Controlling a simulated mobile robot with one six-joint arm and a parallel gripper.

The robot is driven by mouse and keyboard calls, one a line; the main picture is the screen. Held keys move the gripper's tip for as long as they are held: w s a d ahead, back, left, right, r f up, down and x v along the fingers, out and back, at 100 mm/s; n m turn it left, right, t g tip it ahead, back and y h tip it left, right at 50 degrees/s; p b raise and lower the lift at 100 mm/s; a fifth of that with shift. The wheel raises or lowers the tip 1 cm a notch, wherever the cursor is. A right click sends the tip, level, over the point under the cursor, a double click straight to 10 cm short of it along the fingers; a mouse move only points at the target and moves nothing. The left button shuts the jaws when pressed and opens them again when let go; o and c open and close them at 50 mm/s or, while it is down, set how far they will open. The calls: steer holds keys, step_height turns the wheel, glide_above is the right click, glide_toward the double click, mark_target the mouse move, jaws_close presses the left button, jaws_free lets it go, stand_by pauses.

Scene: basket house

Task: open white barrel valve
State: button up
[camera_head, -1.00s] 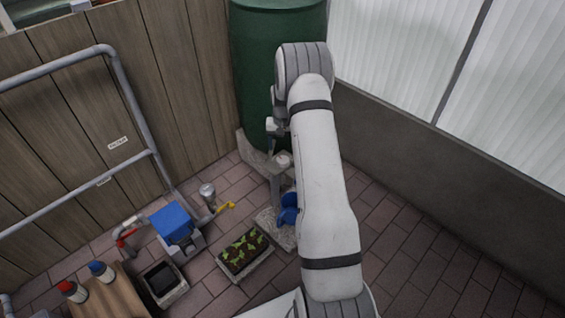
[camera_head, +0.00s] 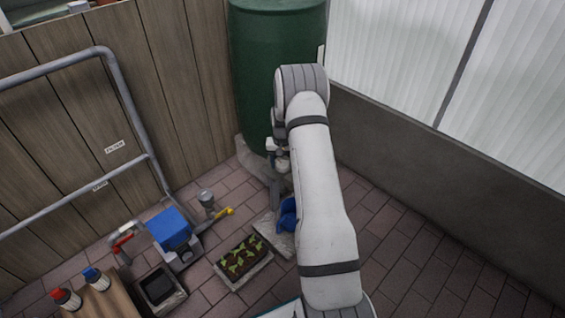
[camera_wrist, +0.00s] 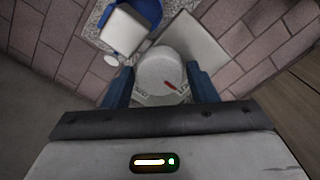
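My gripper (camera_wrist: 161,87) is open, with one blue fingertip on each side of the knob. Thin gaps seem to remain; contact is not clear. In the head view the valve (camera_head: 283,165) is small, low in front of the green barrel (camera_head: 258,70), and my arm partly hides it. My gripper (camera_head: 276,150) is right above it there.
A blue watering can (camera_head: 287,213) stands on a stone slab below the valve. A plant tray (camera_head: 243,258), a blue-topped box (camera_head: 170,228) and a yellow-handled fitting (camera_head: 222,213) are left. A wall (camera_head: 430,160) bounds the right; the paving right of my arm is clear.

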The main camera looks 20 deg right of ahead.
steer(key=c, duration=0.6)
steer(key=shift+m, duration=0.3)
steer(key=m+p, duration=0.1)
steer(key=m, duration=0.1)
steer(key=shift+r+m+p, duration=0.1)
steer(key=shift+m+p, duration=0.2)
steer(key=m+p, duration=0.1)
steer(key=m, duration=0.3)
steer(key=m+p, duration=0.1)
steer(key=m, duration=0.5)
steer(key=m+p, duration=0.1)
steer(key=m, duration=0.3)
steer(key=shift+m, duration=0.3)
